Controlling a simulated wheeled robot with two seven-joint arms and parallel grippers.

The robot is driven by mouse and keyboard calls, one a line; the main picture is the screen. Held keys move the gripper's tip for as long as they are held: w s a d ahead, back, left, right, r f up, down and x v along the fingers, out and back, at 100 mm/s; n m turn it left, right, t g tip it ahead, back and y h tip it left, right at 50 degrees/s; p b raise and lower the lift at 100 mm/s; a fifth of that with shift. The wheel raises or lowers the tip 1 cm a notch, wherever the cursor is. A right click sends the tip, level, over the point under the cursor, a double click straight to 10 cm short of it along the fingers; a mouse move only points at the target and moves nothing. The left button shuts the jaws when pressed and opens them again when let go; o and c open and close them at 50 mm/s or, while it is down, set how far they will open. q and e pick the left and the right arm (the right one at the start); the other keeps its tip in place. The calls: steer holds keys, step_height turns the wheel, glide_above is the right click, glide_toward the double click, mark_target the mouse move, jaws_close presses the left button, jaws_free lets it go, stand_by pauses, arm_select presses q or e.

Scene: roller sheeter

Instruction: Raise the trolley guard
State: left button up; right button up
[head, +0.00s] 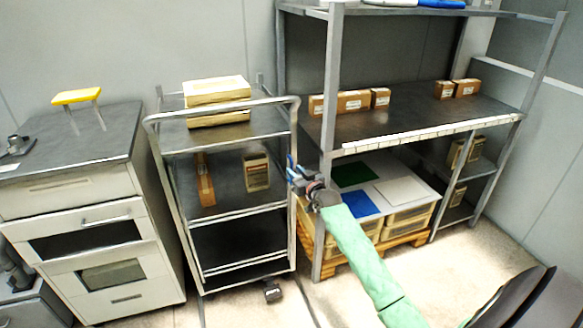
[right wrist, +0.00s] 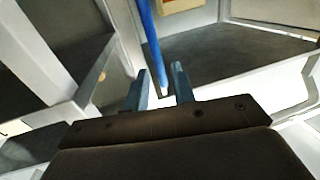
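The grey metal trolley (head: 222,143) stands between the drawer cabinet and the rack. Thin bars cross its open front; I cannot tell for certain which part is the guard. My right gripper (head: 296,172) is beside the trolley's right front post, at about middle-shelf height. In the right wrist view its two fingers (right wrist: 160,90) are apart. A blue rod (right wrist: 148,40) runs down toward the gap between them; I cannot tell whether it lies between the fingers or beyond them. No grip on it shows. My left gripper is out of view.
Boxes (head: 217,100) lie on the trolley's top, with more on its middle shelf. The rack (head: 325,150) stands close on the right, with a loaded pallet (head: 400,240) under it. A drawer cabinet (head: 75,200) is left. A small dark object (head: 272,292) lies by the trolley's foot.

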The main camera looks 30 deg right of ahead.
mark_target(292, 168)
steer(key=shift+w, duration=1.7)
jaws_close()
